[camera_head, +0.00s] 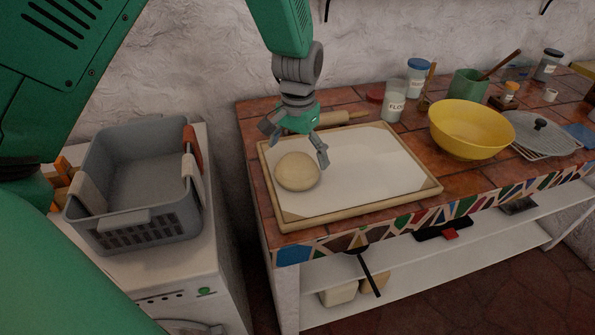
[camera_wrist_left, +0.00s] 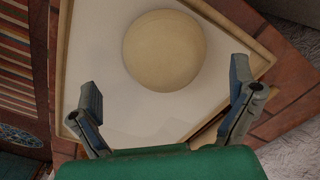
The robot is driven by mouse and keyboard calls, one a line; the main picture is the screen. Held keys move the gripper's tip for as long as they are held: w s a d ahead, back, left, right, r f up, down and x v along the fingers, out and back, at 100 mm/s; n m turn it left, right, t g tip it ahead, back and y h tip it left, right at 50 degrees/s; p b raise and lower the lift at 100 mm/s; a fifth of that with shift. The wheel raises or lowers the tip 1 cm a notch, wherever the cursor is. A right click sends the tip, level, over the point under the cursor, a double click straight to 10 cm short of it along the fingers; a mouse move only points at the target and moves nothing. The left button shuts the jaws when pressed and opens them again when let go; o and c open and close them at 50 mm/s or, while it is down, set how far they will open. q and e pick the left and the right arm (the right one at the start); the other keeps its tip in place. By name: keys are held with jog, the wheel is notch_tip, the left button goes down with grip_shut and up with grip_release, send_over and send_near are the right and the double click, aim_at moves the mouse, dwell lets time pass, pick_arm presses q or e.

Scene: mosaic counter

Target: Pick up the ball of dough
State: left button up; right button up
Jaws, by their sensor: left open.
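The ball of dough (camera_head: 297,171) is pale, round and smooth. It rests on the left part of a white board with a wooden rim (camera_head: 400,203) on the counter. My left gripper (camera_head: 297,148) is open and empty, just behind and above the dough, with its fingers pointing down. In the left wrist view the dough (camera_wrist_left: 164,50) lies beyond and between the spread fingers of the left gripper (camera_wrist_left: 166,105), and neither finger appears to touch it. My right gripper is not in view.
A rolling pin (camera_head: 342,117) lies behind the board, partly hidden by the gripper. A flour jar (camera_head: 394,105) and a yellow bowl (camera_head: 470,132) stand to the right. A grey basket (camera_head: 145,228) sits on a white machine at left. A gap separates machine and counter.

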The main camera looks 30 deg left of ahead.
aim_at(299, 170)
pick_arm(q)
jog(key=shift+d+f, duration=0.2)
jog(key=shift+f, duration=0.35)
jog(key=f, duration=0.1)
jog(key=a+f, duration=0.1)
jog(key=f, duration=0.3)
jog(key=shift+w+a+p, duration=0.25)
jog(key=shift+a+p, duration=0.05)
jog(key=shift+a, duration=0.05)
jog(key=shift+d, duration=0.15)
jog(key=shift+d+r, duration=0.1)
jog(key=shift+d, duration=0.1)
jog(key=c, duration=0.4)
jog(key=shift+d, duration=0.3)
jog(key=c, duration=0.9)
